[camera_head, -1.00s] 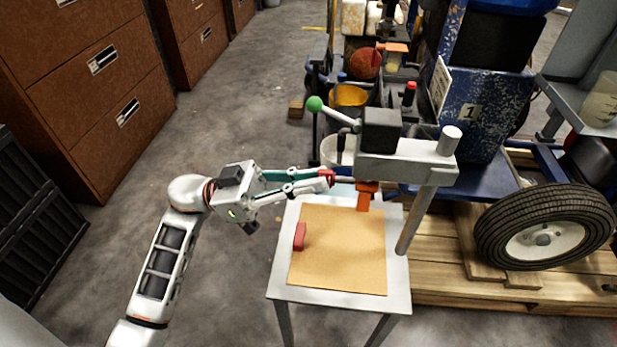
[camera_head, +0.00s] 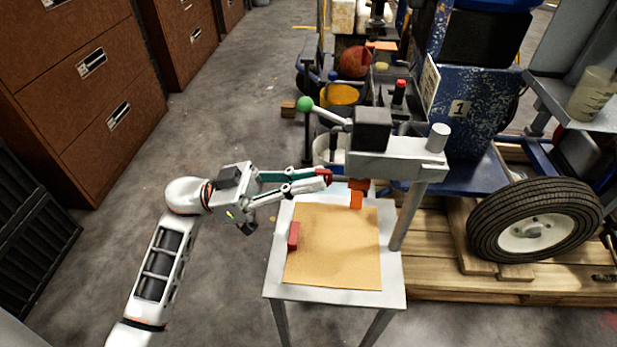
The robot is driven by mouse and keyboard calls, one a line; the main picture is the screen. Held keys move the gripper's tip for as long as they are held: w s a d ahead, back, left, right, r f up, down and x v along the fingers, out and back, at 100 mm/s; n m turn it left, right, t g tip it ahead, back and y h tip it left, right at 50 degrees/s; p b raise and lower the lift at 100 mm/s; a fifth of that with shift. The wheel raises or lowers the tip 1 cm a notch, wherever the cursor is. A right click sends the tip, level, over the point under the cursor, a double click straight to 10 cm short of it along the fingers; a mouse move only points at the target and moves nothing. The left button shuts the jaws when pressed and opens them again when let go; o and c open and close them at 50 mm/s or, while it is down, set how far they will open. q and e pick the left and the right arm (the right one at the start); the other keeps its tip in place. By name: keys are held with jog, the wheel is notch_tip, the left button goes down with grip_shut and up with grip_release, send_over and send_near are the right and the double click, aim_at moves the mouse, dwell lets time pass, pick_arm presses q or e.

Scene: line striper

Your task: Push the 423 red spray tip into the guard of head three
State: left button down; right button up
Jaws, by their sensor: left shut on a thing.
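My left gripper (camera_head: 322,179) reaches in from the left above the small grey table. It is shut on a small red piece (camera_head: 329,175), which looks like the spray tip; the fingers hide part of it, and I cannot read its number. Just right of it, an orange part (camera_head: 356,199), which looks like the guard, hangs below the grey head (camera_head: 395,163). A narrow gap shows between the red piece and the orange part in this view. I cannot tell their depth relation. My right gripper is not in view.
A red block (camera_head: 293,235) lies on the tan board (camera_head: 335,260) on the table (camera_head: 325,295). A green-knobbed lever (camera_head: 305,103) and a grey post (camera_head: 408,215) are close by. The blue machine and wheel (camera_head: 535,228) stand right; brown cabinets (camera_head: 85,90) stand left.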

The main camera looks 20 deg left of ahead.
pick_arm(q)
jog(key=shift+w+d+p, duration=0.15)
jog(key=shift+d+p, duration=0.05)
jog(key=shift+d, duration=0.4)
jog(key=shift+w+d+p, duration=0.15)
jog(key=shift+d, duration=0.4)
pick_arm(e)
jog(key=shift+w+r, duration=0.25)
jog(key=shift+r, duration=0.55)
pick_arm(q)
jog(key=c, duration=1.8)
grip_release()
jog(key=shift+d, duration=0.1)
jog(key=v, duration=0.7)
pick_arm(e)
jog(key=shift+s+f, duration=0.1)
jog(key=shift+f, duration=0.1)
pick_arm(q)
jog(key=shift+r, duration=0.1)
